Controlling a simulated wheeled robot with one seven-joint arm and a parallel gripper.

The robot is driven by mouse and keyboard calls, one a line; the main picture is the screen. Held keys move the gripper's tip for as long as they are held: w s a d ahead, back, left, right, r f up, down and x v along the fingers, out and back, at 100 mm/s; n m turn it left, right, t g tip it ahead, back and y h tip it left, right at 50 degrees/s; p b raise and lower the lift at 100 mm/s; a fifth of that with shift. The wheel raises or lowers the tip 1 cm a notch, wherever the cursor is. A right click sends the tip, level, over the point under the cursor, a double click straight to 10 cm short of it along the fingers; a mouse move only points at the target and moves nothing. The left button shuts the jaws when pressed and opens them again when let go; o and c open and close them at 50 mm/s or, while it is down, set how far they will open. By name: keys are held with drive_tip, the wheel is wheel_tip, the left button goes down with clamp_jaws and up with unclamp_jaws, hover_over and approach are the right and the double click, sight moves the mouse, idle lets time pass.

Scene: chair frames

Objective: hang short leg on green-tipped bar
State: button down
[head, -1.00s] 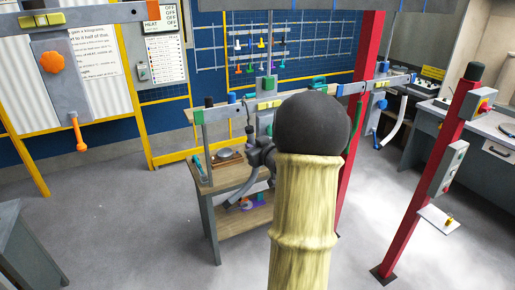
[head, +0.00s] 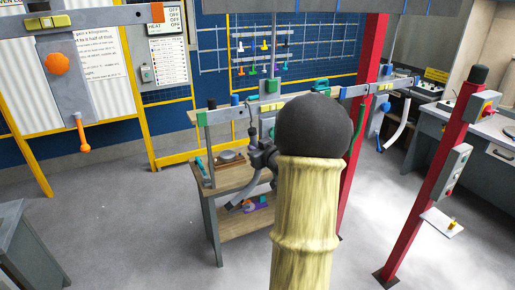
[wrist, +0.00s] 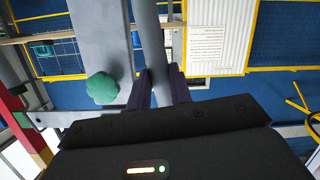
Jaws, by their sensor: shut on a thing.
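My gripper (head: 262,158) is dark and mostly seen from the side, beside the middle stand. It is shut on the short leg (head: 243,196), a grey bent tube that slants down to the left. In the wrist view the leg (wrist: 153,38) runs up from between my two fingers (wrist: 160,88). The green-tipped bar (head: 230,115) is grey and level, with its green end at the left, over the bench. A grey panel with a green knob (wrist: 102,88) is close beside the leg in the wrist view. The leg looks apart from the bar.
The wooden bench (head: 232,176) stands below the bar. A red post (head: 362,110) rises behind, and another red post (head: 442,175) stands at right. An orange-tipped bar (head: 110,16) is at left and a blue-tipped bar (head: 380,87) at right.

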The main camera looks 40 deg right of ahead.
drive_tip(key=shift+w+d+p, duration=0.15)
drive_tip(key=shift+w+d, duration=0.05)
drive_tip(key=shift+w, duration=0.7)
drive_tip(key=shift+w+d+p, duration=0.15)
drive_tip(key=shift+w+d, duration=0.1)
drive_tip(key=shift+w, duration=0.65)
drive_tip(key=shift+w+d+p, duration=0.15)
drive_tip(key=shift+w+d, duration=0.05)
drive_tip(key=shift+w, duration=0.7)
idle(0.7)
drive_tip(key=shift+f+b, duration=1)
drive_tip(key=shift+f, duration=0.2)
idle(0.7)
drive_tip(key=c, duration=1.2)
unclamp_jaws()
drive_tip(key=shift+v, duration=4.1)
